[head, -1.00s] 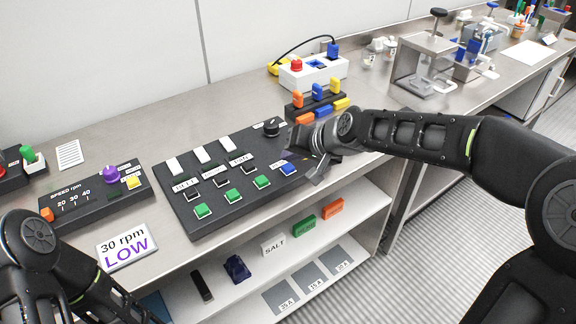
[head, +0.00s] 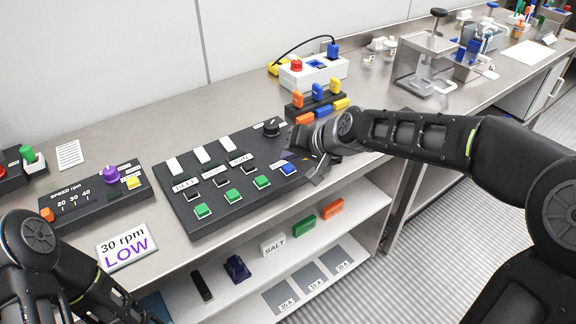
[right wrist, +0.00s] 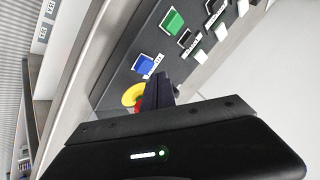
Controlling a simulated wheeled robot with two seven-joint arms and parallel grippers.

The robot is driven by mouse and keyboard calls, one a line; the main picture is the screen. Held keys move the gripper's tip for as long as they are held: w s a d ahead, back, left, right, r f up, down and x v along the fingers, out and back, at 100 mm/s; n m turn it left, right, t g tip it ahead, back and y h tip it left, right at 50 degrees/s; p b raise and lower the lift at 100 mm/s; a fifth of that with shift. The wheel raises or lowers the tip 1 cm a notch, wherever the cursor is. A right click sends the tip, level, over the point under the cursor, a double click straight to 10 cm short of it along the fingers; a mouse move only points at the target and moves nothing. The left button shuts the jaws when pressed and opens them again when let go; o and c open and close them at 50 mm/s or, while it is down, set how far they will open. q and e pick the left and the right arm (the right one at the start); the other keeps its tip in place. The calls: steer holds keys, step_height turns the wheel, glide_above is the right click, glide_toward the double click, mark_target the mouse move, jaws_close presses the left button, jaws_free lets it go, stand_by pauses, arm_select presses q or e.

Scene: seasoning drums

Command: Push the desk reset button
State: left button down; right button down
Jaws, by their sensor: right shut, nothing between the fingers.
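A black control panel (head: 215,208) lies on the bench. A blue square button (head: 289,168) is at its right front end and also shows in the right wrist view (right wrist: 143,65). Beside it in the right wrist view is a round yellow disc (right wrist: 131,94) with a red part (right wrist: 139,103), mostly hidden by my fingers. No legible label shows which one is the reset button. My right gripper (head: 302,172) is shut and empty. Its fingertips, in the right wrist view (right wrist: 156,88), are over the red part; I cannot tell if they touch. My left gripper is out of view.
Green buttons (head: 233,195) and white switches (head: 201,154) share the panel. A rack of coloured blocks (head: 316,103) and a white power box (head: 313,72) stand behind my right gripper. A speed box (head: 92,197) is at left. The shelf below holds small blocks.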

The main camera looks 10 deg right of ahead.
mark_target(291, 169)
steer(key=shift+f, duration=0.1)
steer(key=shift+f+b, duration=0.35)
steer(key=shift+b, duration=0.1)
steer(key=shift+f+b, duration=0.45)
stand_by(0.7)
steer(key=shift+r, duration=0.15)
steer(key=shift+r+p, duration=0.75)
step_height(291, 169, up, 5)
steer(key=p, duration=0.4)
stand_by(1.1)
